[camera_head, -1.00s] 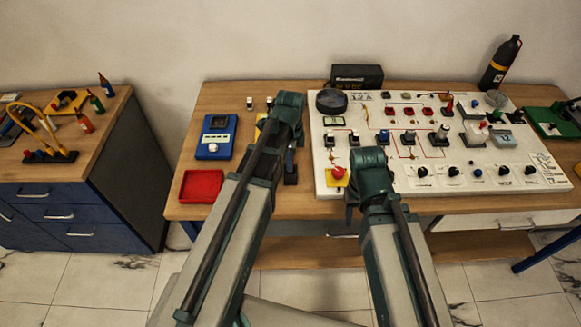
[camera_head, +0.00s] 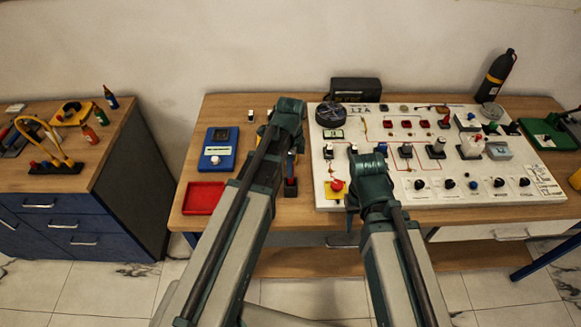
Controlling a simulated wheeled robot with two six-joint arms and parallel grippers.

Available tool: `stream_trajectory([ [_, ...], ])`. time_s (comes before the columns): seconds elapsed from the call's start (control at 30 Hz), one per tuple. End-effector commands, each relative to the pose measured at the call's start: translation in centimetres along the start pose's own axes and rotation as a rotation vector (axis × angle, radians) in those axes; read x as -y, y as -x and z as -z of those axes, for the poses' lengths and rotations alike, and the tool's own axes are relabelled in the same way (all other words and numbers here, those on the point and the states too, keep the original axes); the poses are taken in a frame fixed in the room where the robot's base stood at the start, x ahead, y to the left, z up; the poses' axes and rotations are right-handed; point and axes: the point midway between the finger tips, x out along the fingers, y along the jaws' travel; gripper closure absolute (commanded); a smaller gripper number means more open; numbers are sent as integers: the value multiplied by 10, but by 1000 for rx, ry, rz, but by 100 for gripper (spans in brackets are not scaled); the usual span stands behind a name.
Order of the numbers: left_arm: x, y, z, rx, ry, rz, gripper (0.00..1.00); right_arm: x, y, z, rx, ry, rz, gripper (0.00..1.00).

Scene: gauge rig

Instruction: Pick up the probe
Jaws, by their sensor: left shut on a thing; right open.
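My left gripper (camera_head: 287,115) is over the left middle of the bench, right of the blue meter (camera_head: 218,149). It is shut on the probe, but its fingers and the probe are mostly hidden behind my own wrist. A dark upright piece (camera_head: 291,186) shows on the bench just below that wrist, and a bit of yellow (camera_head: 262,132) shows at its left edge. My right gripper (camera_head: 354,200) is open at the lower left part of the white panel, mostly hidden by its wrist.
The white panel (camera_head: 530,190) with knobs, plugs and switches fills the bench's right half. A red tray (camera_head: 203,198) lies at the front left. A black box (camera_head: 356,90) and a dark bottle (camera_head: 495,76) stand at the back. A side cabinet (camera_head: 110,160) is at the left.

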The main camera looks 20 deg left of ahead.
Motion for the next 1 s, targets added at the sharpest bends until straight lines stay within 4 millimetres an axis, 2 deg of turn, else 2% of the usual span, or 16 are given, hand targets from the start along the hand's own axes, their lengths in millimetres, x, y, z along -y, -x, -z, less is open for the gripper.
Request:
stream_trajectory([
  [0.03,0,17,0,0,0,0,100,-2,16,-1,0,0,0,50],
  [0.3,0,58,0,0,0,0,100,-6,57,-3,0,1,0,50],
  [0.43,0,67,0,0,0,0,100,-6,66,-4,0,-2,1,50],
  [0.67,0,69,0,0,0,0,100,-6,69,-4,0,-4,1,50],
  [1.0,0,94,0,0,0,0,100,-9,94,-6,0,-9,2,50],
])
